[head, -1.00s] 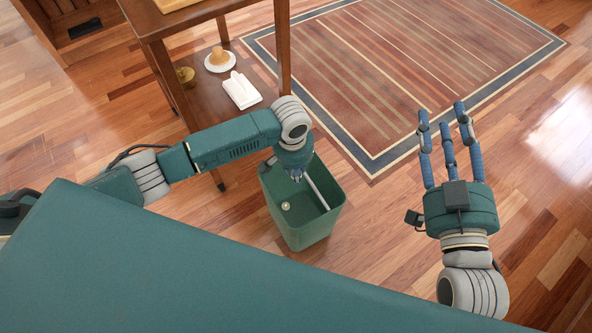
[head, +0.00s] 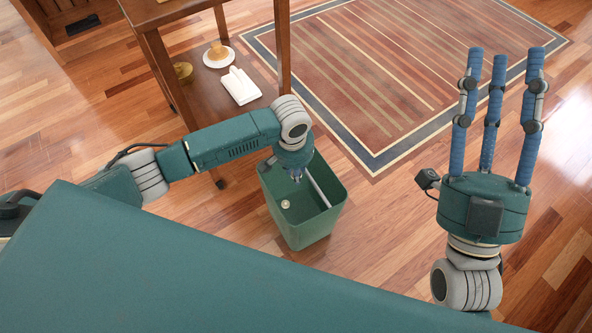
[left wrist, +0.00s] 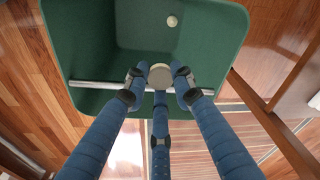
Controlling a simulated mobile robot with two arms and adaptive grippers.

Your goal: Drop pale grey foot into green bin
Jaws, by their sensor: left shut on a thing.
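The green bin (head: 303,228) stands on the floor near the middle of the head view. My left gripper (head: 296,178) points down over the bin's opening. In the left wrist view its blue fingers are shut on a small pale grey round foot (left wrist: 159,76), above the bin. A similar pale round piece (left wrist: 172,21) lies inside the bin and also shows in the head view (head: 285,205). My right gripper (head: 498,54) is open and empty, with its fingers apart, over the floor at right.
A pale grey rod (head: 318,190) lies in the bin's opening. A wooden table (head: 155,22) stands behind it, its lower shelf holding a white cloth (head: 240,87), a plate with a brown item (head: 218,56) and a brass pot (head: 183,73). A striped rug (head: 390,75) lies beyond.

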